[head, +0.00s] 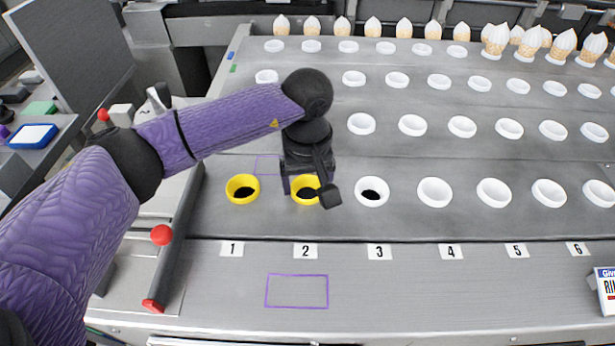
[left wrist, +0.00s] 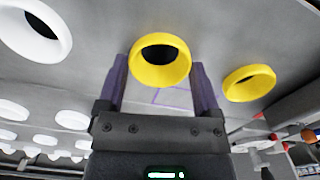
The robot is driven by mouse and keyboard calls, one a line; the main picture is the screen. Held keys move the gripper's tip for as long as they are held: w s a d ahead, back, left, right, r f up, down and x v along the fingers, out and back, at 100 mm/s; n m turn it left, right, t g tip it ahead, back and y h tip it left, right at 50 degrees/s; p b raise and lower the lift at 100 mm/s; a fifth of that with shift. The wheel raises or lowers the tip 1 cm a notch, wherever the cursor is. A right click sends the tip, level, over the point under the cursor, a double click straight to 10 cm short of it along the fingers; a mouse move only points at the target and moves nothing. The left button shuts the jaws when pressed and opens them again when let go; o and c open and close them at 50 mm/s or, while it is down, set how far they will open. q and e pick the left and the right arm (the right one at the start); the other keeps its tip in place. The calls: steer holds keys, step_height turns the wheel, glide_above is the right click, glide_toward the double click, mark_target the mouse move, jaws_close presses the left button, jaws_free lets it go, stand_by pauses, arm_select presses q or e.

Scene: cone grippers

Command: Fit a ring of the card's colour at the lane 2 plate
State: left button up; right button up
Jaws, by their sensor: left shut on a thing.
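My left gripper (head: 310,190) is at lane 2, pointing down, and is shut on a yellow ring (head: 302,197). In the left wrist view the yellow ring (left wrist: 160,67) sits between the two purple fingers (left wrist: 160,85), with a dark hole through it. I cannot tell whether it is fully seated on the lane 2 plate, which it hides. Another yellow ring (head: 242,188) stands at lane 1, and it also shows in the left wrist view (left wrist: 250,83). A white ring (head: 372,191) with a dark hole is at lane 3. My right gripper is out of view.
White rings fill the rows behind and the front row to the right. Cones (head: 403,28) stand along the back. A purple outline (head: 297,291) marks the bare front strip below label 2 (head: 305,251). A red-knobbed lever (head: 161,235) is at left, a sign (head: 607,290) at right.

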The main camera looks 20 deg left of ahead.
arm_select(q)
steer(key=o, duration=0.7)
step_height(320, 180, up, 10)
steer(key=shift+f+p, duration=0.1)
steer(key=shift+p, duration=0.85)
